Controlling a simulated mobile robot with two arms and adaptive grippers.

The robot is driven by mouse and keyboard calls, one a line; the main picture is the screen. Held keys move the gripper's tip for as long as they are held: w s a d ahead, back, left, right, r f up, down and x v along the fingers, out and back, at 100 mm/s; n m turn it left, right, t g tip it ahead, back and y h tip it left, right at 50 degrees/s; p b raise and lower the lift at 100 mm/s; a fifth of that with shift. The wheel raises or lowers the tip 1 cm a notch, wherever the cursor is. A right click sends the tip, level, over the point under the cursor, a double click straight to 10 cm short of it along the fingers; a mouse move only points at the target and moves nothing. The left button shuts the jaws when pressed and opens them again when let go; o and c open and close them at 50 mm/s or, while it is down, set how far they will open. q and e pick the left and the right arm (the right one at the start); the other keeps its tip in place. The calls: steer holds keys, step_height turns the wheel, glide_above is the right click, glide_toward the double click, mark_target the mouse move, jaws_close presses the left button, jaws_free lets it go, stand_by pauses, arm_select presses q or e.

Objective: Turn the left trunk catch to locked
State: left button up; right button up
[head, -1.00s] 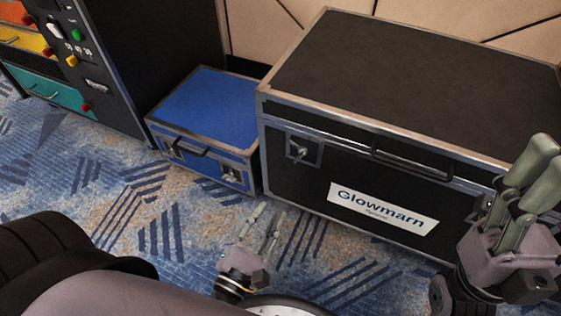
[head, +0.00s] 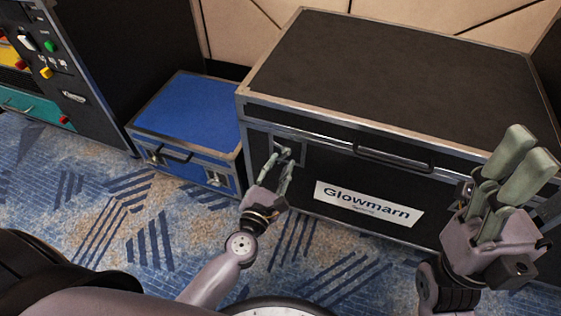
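The black trunk (head: 330,205) with metal edges and a "Glowmarn" label stands at the right. Its left catch (head: 286,148) is a small metal fitting on a square plate at the front's upper left, partly covered by my gripper. My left gripper (head: 279,159) is at this catch, its two fingers apart with the catch close to the tips. I cannot tell whether they touch it, nor which way the catch is turned. My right gripper (head: 528,145) is raised in front of the trunk's right side, fingers apart and empty. It hides that part of the front.
A smaller blue case (head: 190,108) stands just left of the trunk. A black cabinet (head: 100,60) with coloured drawers and buttons is farther left. A handle (head: 394,159) sits mid-front on the trunk. The patterned carpet (head: 130,210) in front is clear.

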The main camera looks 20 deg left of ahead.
arm_select(q)
steer(key=shift+w, duration=0.65)
steer(key=shift+c, duration=0.5)
jaws_close()
